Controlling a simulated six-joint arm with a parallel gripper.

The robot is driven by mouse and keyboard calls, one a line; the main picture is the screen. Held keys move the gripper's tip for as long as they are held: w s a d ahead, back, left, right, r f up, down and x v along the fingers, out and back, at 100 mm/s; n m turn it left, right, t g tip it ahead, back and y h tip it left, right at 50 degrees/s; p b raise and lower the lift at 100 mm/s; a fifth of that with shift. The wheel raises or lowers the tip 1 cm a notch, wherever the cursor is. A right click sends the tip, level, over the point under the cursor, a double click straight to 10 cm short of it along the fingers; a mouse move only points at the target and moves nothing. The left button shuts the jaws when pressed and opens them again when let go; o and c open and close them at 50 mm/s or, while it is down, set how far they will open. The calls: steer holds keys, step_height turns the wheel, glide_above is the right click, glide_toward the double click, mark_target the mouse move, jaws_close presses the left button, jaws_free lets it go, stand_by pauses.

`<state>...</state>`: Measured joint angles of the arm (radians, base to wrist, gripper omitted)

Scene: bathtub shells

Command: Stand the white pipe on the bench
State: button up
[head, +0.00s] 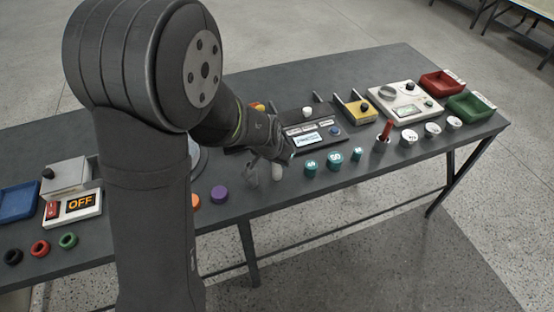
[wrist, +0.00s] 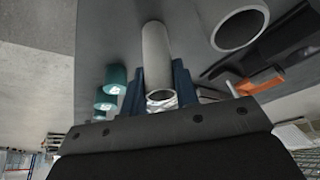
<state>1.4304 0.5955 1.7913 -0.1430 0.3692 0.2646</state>
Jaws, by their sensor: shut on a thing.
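The white pipe (wrist: 155,50) stands between the two blue fingers of my gripper (wrist: 158,88) in the wrist view, and the gripper is shut on it. Its open end faces the camera and its body runs away toward the bench, looking roughly upright. In the head view a pale piece of the pipe (head: 277,173) shows just below my gripper (head: 281,157), over the front part of the dark bench (head: 330,193). I cannot tell whether its lower end touches the bench.
Several teal cylinders (head: 335,159) stand close to the right of the pipe. A wider grey tube (wrist: 240,27) is close on the other side. A purple disc (head: 219,193) lies to the left. A device with a small screen (head: 307,142) sits behind.

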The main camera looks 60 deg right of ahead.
steer(key=o, duration=1)
steer(key=shift+f, duration=0.1)
steer(key=shift+c, duration=0.2)
steer(key=shift+r, duration=0.45)
steer(key=v, duration=1.1)
steer(key=shift+a+r, duration=0.15)
steer(key=shift+a, duration=0.15)
steer(key=x, duration=1.2)
steer(key=shift+d, duration=0.1)
